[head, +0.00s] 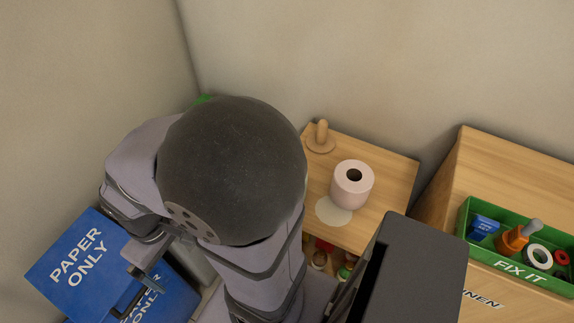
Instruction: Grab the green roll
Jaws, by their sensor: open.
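No whole green roll shows in the head view. Only a small green patch (203,99) shows behind the top of my arm, near the wall corner; I cannot tell whether it is the roll. A pale pink paper roll (363,191) stands upright on a small wooden cabinet (393,185), right of my arm. My gripper (139,286) is at the lower left, open, over the blue boxes and partly hidden by my arm. I see nothing held in it.
Blue boxes marked PAPER ONLY (72,262) stand at lower left. A wooden peg stand (321,138) and a pale round patch (331,212) are on the cabinet. A green FIX IT tray (500,263) with tools and tape rolls sits on the right-hand cabinet (500,170).

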